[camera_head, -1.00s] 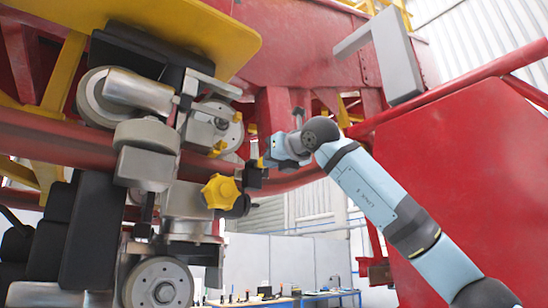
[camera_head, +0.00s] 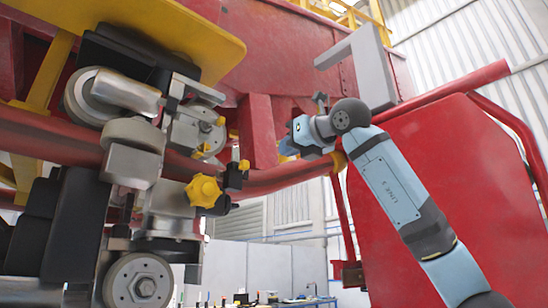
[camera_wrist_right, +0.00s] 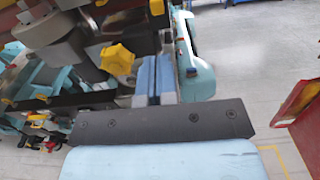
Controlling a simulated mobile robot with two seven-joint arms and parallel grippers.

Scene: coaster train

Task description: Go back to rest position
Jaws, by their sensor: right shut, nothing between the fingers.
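My right arm comes in from the lower right of the head view. Its gripper (camera_head: 284,148) points left, in front of the red rail, with clear space between it and the wheel assembly. In the right wrist view its two blue fingers (camera_wrist_right: 156,78) are together with nothing between them. A yellow star-shaped knob (camera_head: 203,190) sits on the wheel assembly, left of and below the gripper. A yellow knob (camera_wrist_right: 117,60) also shows left of the fingers in the right wrist view. My left gripper is not in view.
The coaster wheel assembly (camera_head: 130,165) with its grey wheels fills the left. A red tube rail (camera_head: 280,178) runs behind the gripper. A large red panel (camera_head: 450,190) stands behind my right arm. A grey bracket (camera_head: 372,70) is above it. A workbench is far back.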

